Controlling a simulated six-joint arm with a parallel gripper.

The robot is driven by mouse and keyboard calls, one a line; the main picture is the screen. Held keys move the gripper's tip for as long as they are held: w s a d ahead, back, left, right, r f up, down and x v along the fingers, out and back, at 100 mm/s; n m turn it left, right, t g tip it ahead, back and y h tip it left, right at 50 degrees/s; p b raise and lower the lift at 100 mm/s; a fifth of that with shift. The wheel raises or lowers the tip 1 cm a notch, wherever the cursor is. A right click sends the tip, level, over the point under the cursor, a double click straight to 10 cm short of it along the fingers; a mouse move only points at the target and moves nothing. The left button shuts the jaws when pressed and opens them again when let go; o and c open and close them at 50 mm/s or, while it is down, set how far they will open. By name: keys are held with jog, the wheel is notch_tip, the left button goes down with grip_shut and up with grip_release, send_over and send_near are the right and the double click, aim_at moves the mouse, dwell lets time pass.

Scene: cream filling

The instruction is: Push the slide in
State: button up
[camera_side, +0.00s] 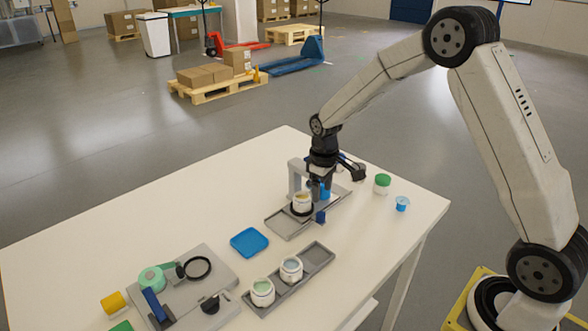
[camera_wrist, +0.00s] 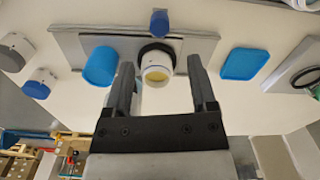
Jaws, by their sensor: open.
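A white jar (camera_side: 302,203) with pale yellow cream in its mouth stands in a black ring holder (camera_wrist: 158,47) on the grey slide station (camera_side: 288,223). A blue knob (camera_side: 320,216) sticks out at the station's edge; it also shows beyond the ring in the wrist view (camera_wrist: 159,22). A blue cylinder (camera_wrist: 100,66) stands beside the jar, by the upright frame (camera_side: 295,178). My gripper (camera_wrist: 160,64) is open and empty, its fingers appearing on either side of the jar in the wrist view. Whether they touch anything is not clear.
A blue tray (camera_side: 249,241) lies beside the station. A grey rack (camera_side: 318,258) with two white jars (camera_side: 291,269) is in front. A grey fixture board (camera_side: 210,262) is front left. The table's back left is clear.

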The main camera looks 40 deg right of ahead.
jog(key=shift+r, duration=0.1)
notch_tip(320, 180, up, 5)
jog(key=m, duration=0.4)
send_over(321, 214)
notch_tip(321, 214, down, 6)
jog(key=shift+r, duration=0.15)
jog(key=shift+f, duration=3.9)
grip_shut()
